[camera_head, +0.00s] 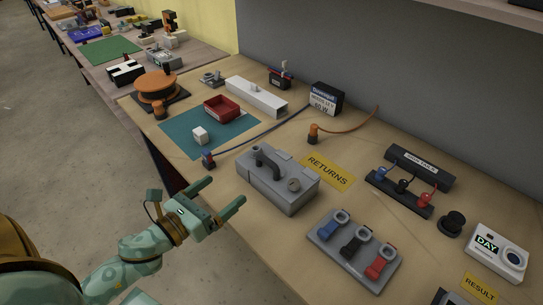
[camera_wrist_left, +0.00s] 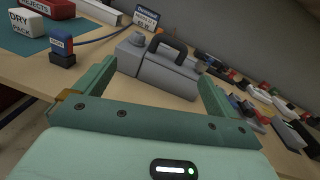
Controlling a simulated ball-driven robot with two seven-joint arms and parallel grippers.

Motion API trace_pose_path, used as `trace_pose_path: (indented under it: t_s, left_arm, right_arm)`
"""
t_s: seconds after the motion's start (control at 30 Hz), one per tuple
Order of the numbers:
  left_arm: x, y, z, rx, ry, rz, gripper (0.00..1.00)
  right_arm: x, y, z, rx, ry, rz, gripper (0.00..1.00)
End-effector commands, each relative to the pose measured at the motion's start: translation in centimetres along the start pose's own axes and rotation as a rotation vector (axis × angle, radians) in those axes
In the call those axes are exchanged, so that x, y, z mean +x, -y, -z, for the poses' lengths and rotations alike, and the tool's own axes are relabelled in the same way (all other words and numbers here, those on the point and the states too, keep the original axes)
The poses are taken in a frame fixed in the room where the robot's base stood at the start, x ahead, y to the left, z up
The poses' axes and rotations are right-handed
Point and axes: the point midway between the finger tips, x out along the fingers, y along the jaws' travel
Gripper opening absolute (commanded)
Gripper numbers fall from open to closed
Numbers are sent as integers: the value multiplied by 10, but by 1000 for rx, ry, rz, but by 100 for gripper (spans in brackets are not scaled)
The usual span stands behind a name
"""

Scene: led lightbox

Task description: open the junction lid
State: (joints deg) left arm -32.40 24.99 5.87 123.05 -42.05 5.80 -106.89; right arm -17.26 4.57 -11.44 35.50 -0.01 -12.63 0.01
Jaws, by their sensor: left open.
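The grey junction box (camera_head: 272,195) stands on the workbench with its lid (camera_head: 284,168) lying flat on top, apparently shut. My right gripper is not in view.
A "RETURNS" label (camera_head: 328,171) lies behind the box. A grey plate with blue, black and red levers (camera_head: 354,247) sits to its right.

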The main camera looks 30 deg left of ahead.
Motion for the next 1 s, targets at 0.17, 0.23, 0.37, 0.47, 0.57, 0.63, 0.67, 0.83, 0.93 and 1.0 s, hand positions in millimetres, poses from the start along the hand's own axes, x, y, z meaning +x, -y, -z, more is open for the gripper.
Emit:
trace_pose_path:
  t_s: [0.17,0.23,0.37,0.47,0.57,0.63,0.67,0.83,0.93,1.0]
  left_arm:
    - [1,10,-5,184,21,103,96]
    - [7,11,-6,194,23,110,96]
    - [29,14,-8,194,25,111,96]
    - [54,16,-8,193,26,109,96]
    - [81,19,-9,193,26,107,96]
    - [99,21,-8,190,25,107,96]
    - [106,21,-8,191,25,107,96]
    - [139,25,-7,189,22,106,96]
    - [152,27,-6,187,22,106,96]
    - [157,27,-6,186,21,106,96]
  right_arm:
    - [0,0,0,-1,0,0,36]
    - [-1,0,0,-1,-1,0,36]
    - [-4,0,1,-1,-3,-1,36]
    - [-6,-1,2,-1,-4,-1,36]
    - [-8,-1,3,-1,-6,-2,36]
    - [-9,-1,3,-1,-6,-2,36]
    - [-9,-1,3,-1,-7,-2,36]
    - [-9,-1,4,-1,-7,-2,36]
    - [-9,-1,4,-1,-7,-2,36]
    - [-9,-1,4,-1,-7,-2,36]
